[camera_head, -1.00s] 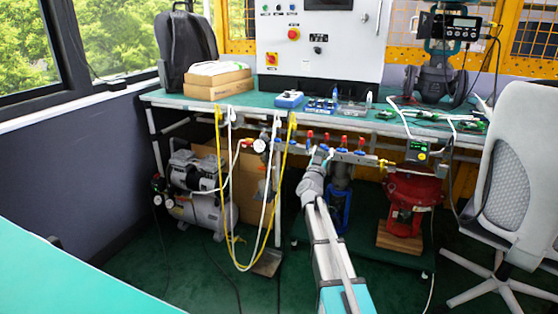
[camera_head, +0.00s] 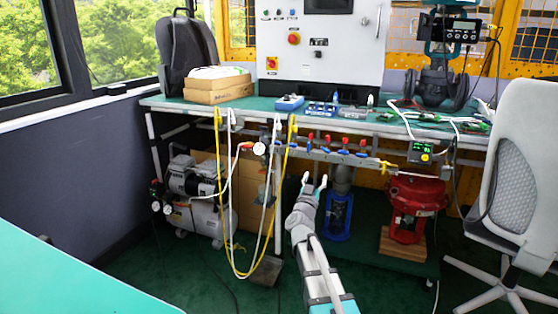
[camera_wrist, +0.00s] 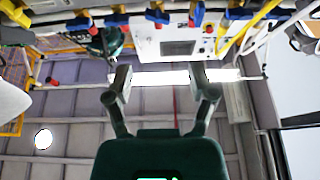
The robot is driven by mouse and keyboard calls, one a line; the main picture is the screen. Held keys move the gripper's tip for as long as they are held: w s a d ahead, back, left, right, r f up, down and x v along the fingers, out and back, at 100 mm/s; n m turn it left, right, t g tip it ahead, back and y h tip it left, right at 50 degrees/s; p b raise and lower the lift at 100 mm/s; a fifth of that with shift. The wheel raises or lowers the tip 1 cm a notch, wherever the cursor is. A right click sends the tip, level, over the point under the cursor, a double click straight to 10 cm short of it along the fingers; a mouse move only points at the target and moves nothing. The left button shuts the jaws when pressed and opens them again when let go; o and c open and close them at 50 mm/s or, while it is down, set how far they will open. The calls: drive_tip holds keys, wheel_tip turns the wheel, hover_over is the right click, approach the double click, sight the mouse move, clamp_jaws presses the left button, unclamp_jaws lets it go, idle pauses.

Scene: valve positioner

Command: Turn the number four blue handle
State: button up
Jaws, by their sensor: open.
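A pipe manifold (camera_head: 335,155) runs below the front edge of the green workbench, with several small red and blue valve handles (camera_head: 345,142) along it. In the wrist view, a row of blue handles (camera_wrist: 157,16) and red parts crosses the top. No numbers are legible, so I cannot tell which handle is number four. My gripper (camera_head: 314,181) is open and empty, below and in front of the manifold's left part, apart from the handles. In the wrist view its two fingers (camera_wrist: 160,85) are spread, with nothing between them.
Yellow and white hoses (camera_head: 236,262) hang left of my gripper. A compressor (camera_head: 200,205) stands at left, a blue valve (camera_head: 339,215) and a red actuator (camera_head: 412,205) under the bench. An office chair (camera_head: 512,170) is at right. The floor in front is mostly clear.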

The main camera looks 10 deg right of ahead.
drive_tip(key=a+r+n+g+y+p, duration=0.1)
drive_tip(key=a+r+n+y+p, duration=0.7)
drive_tip(key=y+p, duration=0.55)
drive_tip(key=s+a+r+g+p, duration=0.5)
drive_tip(key=s+g+p, duration=0.3)
drive_tip(key=p, duration=1)
drive_tip(key=shift+s+a+r+n+g+y+p, duration=0.3)
drive_tip(key=shift+s+a+g+y, duration=0.2)
drive_tip(key=shift+s, duration=0.4)
drive_tip(key=shift+f, duration=0.1)
idle(0.5)
